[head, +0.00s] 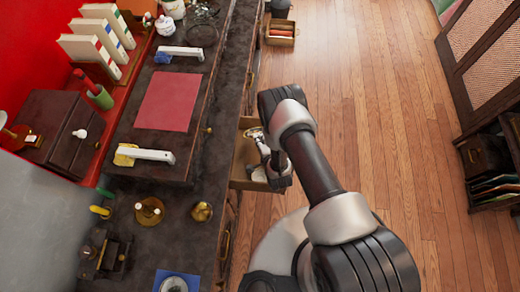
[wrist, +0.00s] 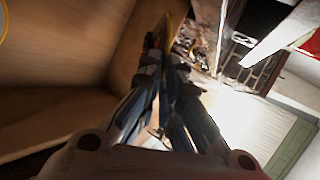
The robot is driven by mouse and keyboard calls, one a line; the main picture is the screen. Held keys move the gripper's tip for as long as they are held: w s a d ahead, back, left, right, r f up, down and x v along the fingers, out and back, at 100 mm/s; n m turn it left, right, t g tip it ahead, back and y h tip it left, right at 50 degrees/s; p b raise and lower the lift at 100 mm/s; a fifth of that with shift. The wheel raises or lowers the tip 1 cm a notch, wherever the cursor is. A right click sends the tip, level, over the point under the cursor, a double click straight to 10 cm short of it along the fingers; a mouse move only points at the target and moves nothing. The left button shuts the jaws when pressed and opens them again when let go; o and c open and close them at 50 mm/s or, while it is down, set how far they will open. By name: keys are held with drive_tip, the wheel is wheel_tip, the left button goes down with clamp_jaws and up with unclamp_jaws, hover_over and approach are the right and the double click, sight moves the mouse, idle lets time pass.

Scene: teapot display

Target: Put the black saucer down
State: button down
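My gripper (head: 262,150) reaches down into an open wooden drawer (head: 243,160) at the counter's front. In the wrist view the fingers of my gripper (wrist: 167,70) run close together and converge toward their tips. The view is dark there, and I cannot tell whether something thin is between them. I cannot make out a black saucer for certain in either view. A thin yellow curved rim (wrist: 4,22) shows at the upper left edge of the wrist view; what it belongs to is cut off.
The dark counter (head: 150,190) holds a red mat (head: 168,100), two white bars, small brass items and a blue mat (head: 160,276) with a round thing on it. Another drawer (head: 280,40) stands open farther back. The wooden floor (head: 390,100) to the right is clear.

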wheel_tip(320, 180, down, 7)
drive_tip(key=b, duration=0.2)
idle(0.3)
drive_tip(key=shift+f+b, duration=0.6)
drive_tip(key=shift+b, duration=0.05)
drive_tip(key=c, duration=1.8)
unclamp_jaws()
drive_tip(key=shift+r, duration=0.1)
drive_tip(key=shift+r, duration=0.1)
